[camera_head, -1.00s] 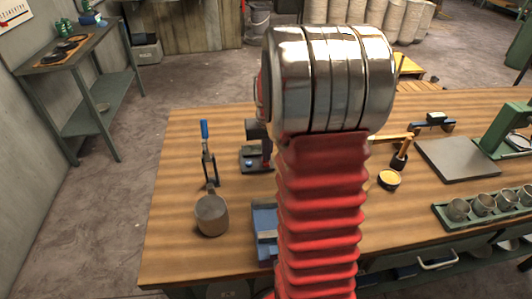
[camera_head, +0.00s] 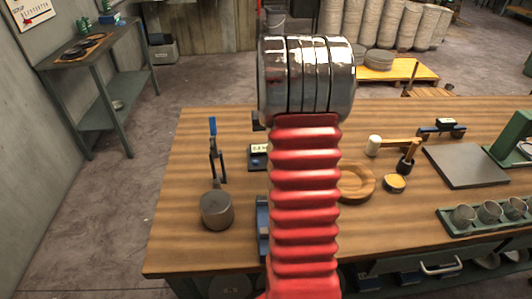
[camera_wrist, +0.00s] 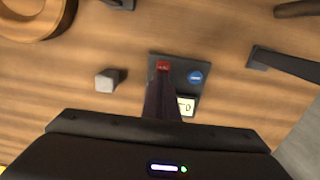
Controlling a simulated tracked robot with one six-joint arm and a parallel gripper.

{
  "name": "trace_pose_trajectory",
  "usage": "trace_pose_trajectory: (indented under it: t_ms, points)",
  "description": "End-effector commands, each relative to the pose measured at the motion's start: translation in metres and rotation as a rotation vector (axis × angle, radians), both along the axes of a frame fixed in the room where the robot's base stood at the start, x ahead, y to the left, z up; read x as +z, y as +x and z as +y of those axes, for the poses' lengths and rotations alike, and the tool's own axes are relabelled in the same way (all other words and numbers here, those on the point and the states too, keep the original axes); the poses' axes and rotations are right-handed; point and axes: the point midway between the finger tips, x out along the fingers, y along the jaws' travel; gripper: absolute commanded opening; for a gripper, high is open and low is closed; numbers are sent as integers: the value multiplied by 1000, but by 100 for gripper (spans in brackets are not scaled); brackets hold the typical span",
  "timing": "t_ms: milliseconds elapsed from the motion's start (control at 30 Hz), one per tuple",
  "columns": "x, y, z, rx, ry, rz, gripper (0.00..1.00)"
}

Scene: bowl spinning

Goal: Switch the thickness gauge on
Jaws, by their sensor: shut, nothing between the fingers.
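The thickness gauge (camera_wrist: 179,78) is a dark flat base with a red button, a round blue button and a small pale display in the wrist view. The display (camera_wrist: 186,106) is lit and shows a digit like 0. In the head view the gauge (camera_head: 258,150) is partly hidden behind my red arm, with its display facing the camera. My gripper (camera_wrist: 162,78) is shut and empty, its dark fingertips close to the red button (camera_wrist: 162,66). I cannot tell if they touch it. In the head view my arm hides the fingers.
A small grey block (camera_wrist: 107,80) lies left of the gauge in the wrist view. A blue-handled tool (camera_head: 214,145) and a grey cylinder (camera_head: 216,210) are on the left.

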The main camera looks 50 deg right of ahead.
Motion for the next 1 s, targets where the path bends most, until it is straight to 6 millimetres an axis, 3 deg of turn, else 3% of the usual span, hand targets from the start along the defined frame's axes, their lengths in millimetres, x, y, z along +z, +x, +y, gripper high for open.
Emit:
trace_pose_trajectory:
  t_ms: [33, 1000]
  points:
    - [-13, 3, 3, -2, 16, 6, 0]
    - [-13, -14, 10, -8, 20, 14, 0]
